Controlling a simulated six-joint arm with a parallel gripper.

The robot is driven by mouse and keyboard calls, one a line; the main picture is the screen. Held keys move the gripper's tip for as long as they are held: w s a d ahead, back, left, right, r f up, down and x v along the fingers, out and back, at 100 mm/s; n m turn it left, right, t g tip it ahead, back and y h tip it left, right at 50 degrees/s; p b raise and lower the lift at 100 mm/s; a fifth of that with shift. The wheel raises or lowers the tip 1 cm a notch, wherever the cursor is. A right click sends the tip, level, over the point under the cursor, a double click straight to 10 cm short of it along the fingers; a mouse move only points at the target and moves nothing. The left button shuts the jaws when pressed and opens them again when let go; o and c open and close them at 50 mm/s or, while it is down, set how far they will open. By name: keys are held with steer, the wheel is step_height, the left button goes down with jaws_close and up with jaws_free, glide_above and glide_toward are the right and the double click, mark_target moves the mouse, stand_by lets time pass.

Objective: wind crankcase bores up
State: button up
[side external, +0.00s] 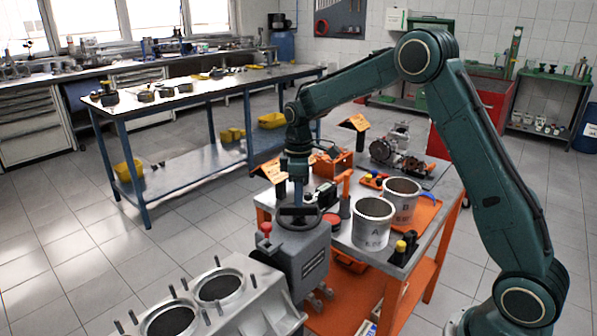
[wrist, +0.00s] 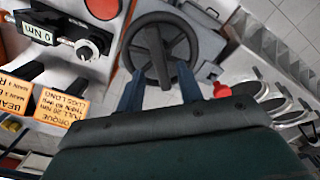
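The grey crankcase (side external: 255,305) is at the bottom left of the side view, its two round dark bores (side external: 220,287) facing upward with studs around them. It is joined to a grey gearbox (side external: 308,258) with a black handwheel (side external: 298,222) on top. The handwheel also fills the upper middle of the wrist view (wrist: 187,45). A red knob (side external: 265,228) stands beside the gearbox. My gripper (side external: 297,203) points down at the handwheel. In the wrist view its two blue fingers (wrist: 159,72) are apart, with a wheel bar between them; contact cannot be told.
An orange cart (side external: 440,200) behind the gearbox holds two cylinders marked A and B (side external: 372,225), a torque wrench (wrist: 80,42), orange label signs (side external: 273,171) and engine parts. A long workbench (side external: 215,85) stands at the back left. Tiled floor is clear left.

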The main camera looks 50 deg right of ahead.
steer(key=shift+f, duration=1.85)
steer(key=shift+r, duration=0.1)
jaws_close()
steer(key=shift+n, duration=2.6)
steer(key=shift+n, duration=0.3)
steer(key=shift+n, duration=2.2)
